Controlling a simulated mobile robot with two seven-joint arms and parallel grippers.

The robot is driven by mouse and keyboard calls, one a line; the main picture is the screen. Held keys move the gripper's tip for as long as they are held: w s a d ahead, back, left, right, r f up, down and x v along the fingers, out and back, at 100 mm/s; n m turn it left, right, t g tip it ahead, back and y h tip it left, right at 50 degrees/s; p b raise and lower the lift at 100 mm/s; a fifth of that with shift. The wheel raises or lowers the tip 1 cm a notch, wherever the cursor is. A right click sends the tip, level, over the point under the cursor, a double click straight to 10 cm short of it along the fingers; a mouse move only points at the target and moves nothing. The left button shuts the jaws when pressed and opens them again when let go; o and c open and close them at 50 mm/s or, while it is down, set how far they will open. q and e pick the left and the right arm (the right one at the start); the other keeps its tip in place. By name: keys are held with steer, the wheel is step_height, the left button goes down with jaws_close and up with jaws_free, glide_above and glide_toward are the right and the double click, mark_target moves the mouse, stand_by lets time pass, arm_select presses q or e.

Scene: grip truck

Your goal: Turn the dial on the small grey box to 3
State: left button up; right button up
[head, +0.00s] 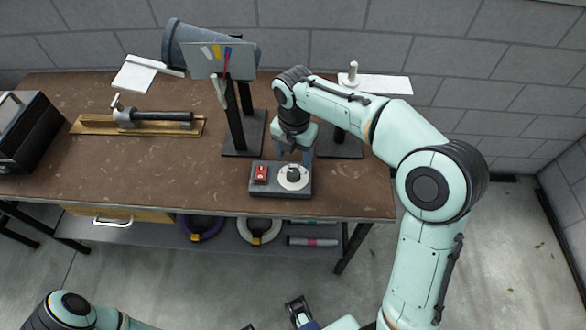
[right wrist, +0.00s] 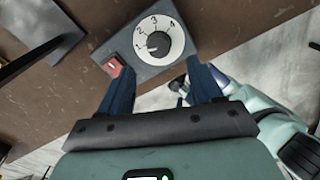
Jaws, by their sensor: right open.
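The small grey box (head: 271,190) stands near the front edge of the workbench, with a red switch (head: 261,173) on its left and a round white dial (head: 302,184) on its right. In the right wrist view the dial (right wrist: 176,44) shows numbers 1 to 4 around a dark knob (right wrist: 159,42). The knob's pointer seems turned left, near 1. My right gripper (head: 293,158) is just above and behind the dial, open and empty. Its blue fingers (right wrist: 161,66) are spread wide, apart from the knob.
The brown workbench (head: 190,172) has free room left of the box. A black stand (head: 243,143) with a grey cylinder (head: 190,48) rises behind it. A clamp tool (head: 150,118) and a black case (head: 32,130) are further left.

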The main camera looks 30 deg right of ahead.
mark_target(293, 172)
step_height(293, 172, down, 7)
steer(key=shift+w+f+b, duration=0.15)
steer(key=shift+f+b, duration=0.05)
steer(key=shift+b, duration=0.3)
steer(key=c, duration=1)
